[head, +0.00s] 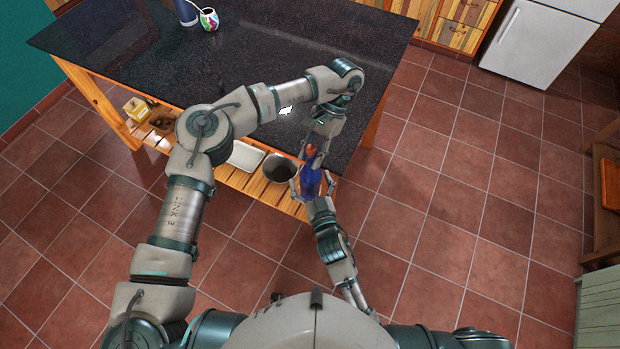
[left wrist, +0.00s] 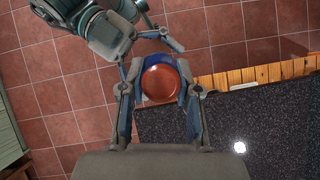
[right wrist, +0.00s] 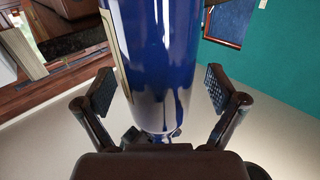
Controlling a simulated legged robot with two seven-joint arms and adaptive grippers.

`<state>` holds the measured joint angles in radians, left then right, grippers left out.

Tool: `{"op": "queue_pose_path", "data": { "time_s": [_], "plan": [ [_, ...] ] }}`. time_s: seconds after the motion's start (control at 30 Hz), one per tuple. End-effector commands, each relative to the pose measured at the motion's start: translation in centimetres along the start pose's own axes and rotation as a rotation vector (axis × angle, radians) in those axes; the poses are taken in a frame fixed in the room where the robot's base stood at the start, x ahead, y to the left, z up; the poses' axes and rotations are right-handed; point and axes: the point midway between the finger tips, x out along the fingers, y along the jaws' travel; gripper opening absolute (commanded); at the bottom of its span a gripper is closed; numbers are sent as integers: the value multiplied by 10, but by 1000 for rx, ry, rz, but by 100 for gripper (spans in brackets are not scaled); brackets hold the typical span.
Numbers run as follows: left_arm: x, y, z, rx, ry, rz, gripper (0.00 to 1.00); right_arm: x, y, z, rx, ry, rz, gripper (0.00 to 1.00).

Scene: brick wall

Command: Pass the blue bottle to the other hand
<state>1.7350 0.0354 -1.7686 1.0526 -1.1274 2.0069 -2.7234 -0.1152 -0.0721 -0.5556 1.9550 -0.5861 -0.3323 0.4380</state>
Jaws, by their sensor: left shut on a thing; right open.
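The blue bottle (head: 311,183) has a red-orange top and stands roughly upright in the air, just off the counter's front edge. My left gripper (head: 314,155) is shut on its upper part from above. The left wrist view looks down on the round red top (left wrist: 160,82) between the fingers. My right gripper (head: 310,188) is open below, with one finger on each side of the bottle's lower part. In the right wrist view the blue body (right wrist: 155,60) lies between the spread fingers (right wrist: 163,95), with gaps on both sides.
The dark countertop (head: 230,80) lies behind the grippers. Its wooden lower shelf holds a metal pot (head: 279,168), a white tray (head: 246,156) and a yellow box (head: 137,109). A patterned cup (head: 209,20) stands at the back. The tiled floor at right is clear.

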Motion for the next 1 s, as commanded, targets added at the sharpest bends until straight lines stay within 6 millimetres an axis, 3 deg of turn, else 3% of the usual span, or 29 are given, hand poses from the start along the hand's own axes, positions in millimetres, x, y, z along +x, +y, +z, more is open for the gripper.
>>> {"op": "queue_pose_path", "data": {
  "time_s": [0.2,0.5,0.6,0.63,0.7,0.73,1.0],
  "plan": [
    [-1,0,1,0,1,0,0,0,0,0,0,0,0,95],
    [-1,0,0,1,1,1,0,0,0,0,0,0,0,20],
    [-1,1,0,2,1,1,0,0,0,0,0,0,0,0],
    [-1,1,0,2,1,1,39,0,0,-3,1,6,-1,0],
    [-1,1,0,2,1,1,57,0,-1,-3,1,6,-1,0],
    [-1,1,0,2,1,1,61,0,0,-3,1,6,-1,0],
    [-1,0,0,0,0,0,61,0,0,-2,0,6,-1,0]
  ]
}}
